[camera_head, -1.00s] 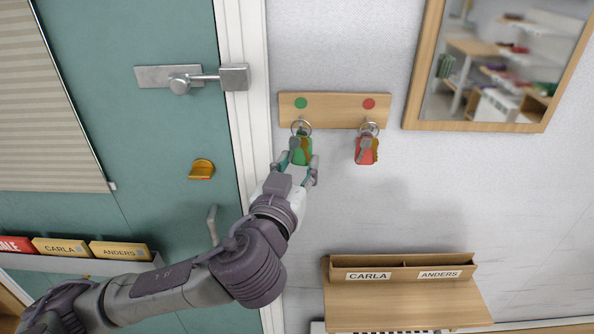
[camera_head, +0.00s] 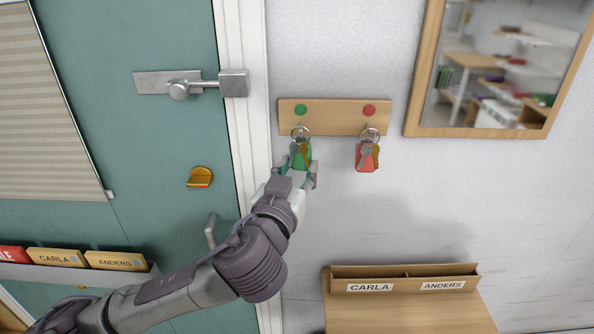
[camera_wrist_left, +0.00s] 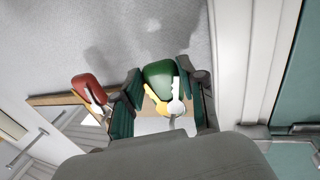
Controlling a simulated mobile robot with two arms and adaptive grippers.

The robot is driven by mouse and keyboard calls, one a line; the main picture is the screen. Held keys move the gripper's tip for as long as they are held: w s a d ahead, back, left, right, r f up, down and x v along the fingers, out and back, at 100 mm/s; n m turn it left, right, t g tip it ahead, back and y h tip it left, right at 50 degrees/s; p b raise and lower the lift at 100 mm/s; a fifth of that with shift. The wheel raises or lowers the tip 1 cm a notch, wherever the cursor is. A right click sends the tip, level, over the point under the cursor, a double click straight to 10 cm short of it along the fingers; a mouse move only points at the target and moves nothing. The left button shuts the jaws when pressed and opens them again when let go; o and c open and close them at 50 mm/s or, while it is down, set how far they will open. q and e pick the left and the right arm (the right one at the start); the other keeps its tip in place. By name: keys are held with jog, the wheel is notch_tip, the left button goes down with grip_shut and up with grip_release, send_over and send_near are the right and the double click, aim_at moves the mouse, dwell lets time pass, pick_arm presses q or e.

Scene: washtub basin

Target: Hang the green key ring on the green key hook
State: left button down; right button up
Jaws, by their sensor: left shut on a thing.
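The green key ring (camera_head: 302,155), a green tag with keys, is at the green-dot side of the wooden key rack (camera_head: 335,117). Its metal ring (camera_head: 300,133) is up at the hook under the green dot (camera_head: 300,110); I cannot tell whether it is around the hook. My left gripper (camera_head: 302,172) is shut on the green tag from below. In the left wrist view the tag (camera_wrist_left: 160,75) sits between the fingers (camera_wrist_left: 160,95), with a yellow and a silver key beside it. My right gripper is not in view.
A red key ring (camera_head: 367,155) hangs under the red dot, just right of my gripper. A mirror (camera_head: 495,65) is at upper right. The teal door (camera_head: 130,140) with its latch (camera_head: 190,83) is left. A wooden shelf with name labels (camera_head: 405,285) is below.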

pick_arm(q)
jog(key=c, duration=0.6)
grip_release()
jog(key=shift+s, duration=0.1)
